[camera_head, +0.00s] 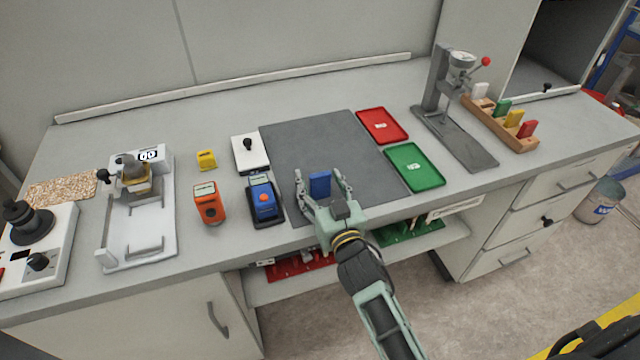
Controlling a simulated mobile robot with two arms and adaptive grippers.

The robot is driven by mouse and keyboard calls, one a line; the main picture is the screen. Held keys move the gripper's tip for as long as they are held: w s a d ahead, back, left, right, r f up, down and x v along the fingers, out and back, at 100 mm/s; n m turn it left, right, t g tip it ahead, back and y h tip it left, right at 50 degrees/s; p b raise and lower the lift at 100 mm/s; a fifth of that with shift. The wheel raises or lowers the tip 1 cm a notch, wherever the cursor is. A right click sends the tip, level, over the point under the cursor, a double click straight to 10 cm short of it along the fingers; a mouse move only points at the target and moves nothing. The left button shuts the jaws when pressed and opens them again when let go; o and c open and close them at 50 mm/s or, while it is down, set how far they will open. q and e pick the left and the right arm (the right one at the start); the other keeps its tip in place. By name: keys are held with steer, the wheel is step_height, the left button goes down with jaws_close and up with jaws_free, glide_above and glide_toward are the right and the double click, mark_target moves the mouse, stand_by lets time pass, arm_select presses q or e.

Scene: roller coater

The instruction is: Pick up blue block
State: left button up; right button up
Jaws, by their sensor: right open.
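The blue block (320,184) stands upright near the front of the dark grey mat (325,135). My right gripper (321,186) reaches in from the front, with one finger on each side of the block. Its jaws are open, and I cannot tell whether either finger touches the block. The block's lower part is hidden by the gripper. My left gripper is not in view.
A red tray (382,125) and a green tray (414,166) lie right of the mat. A blue-and-black device (264,200), an orange device (208,203) and a white box (250,154) stand left. A gauge stand (440,90) stands at the right. The mat's back is clear.

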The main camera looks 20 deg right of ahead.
steer(key=shift+c, duration=0.9)
steer(key=c, duration=0.4)
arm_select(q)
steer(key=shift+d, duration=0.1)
arm_select(e)
steer(key=c, duration=0.6)
steer(key=shift+r, duration=0.15)
steer(key=shift+c, duration=0.2)
